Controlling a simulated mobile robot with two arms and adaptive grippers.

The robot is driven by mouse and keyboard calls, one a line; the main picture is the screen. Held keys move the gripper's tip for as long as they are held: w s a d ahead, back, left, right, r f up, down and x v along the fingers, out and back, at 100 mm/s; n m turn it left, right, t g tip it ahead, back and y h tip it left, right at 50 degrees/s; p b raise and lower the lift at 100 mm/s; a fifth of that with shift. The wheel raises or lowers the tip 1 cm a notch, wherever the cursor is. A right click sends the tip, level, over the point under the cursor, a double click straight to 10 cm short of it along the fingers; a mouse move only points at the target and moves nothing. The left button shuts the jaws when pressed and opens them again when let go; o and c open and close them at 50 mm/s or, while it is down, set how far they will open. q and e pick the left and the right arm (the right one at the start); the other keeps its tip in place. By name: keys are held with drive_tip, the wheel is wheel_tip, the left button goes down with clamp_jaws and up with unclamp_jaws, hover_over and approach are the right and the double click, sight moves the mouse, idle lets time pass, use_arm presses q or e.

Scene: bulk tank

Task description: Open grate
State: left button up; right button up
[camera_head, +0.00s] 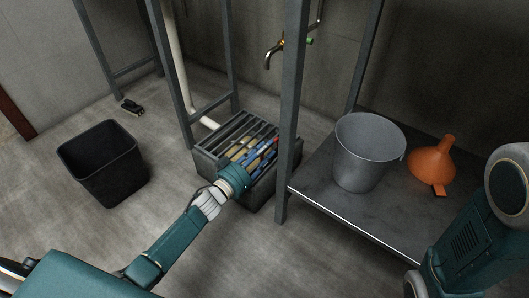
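The dark slatted grate (226,133) lies over the top of a grey box on the floor, under a metal frame. Something yellowish shows between its slats. My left arm reaches in from the lower left, and my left gripper (264,151) is over the right front part of the grate. It hides that part, and I cannot tell whether its fingers touch or grip a slat. My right arm shows at the right edge; its gripper is out of view.
A metal post (289,110) stands just right of the grate. A low shelf (322,205) at right holds a grey bucket (364,155) and an orange funnel (432,163). A black bin (108,170) stands on the floor at left. A brass tap (274,52) is on the wall.

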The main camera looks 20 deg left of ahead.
use_arm(q)
drive_tip(key=shift+c, duration=0.5)
clamp_jaws()
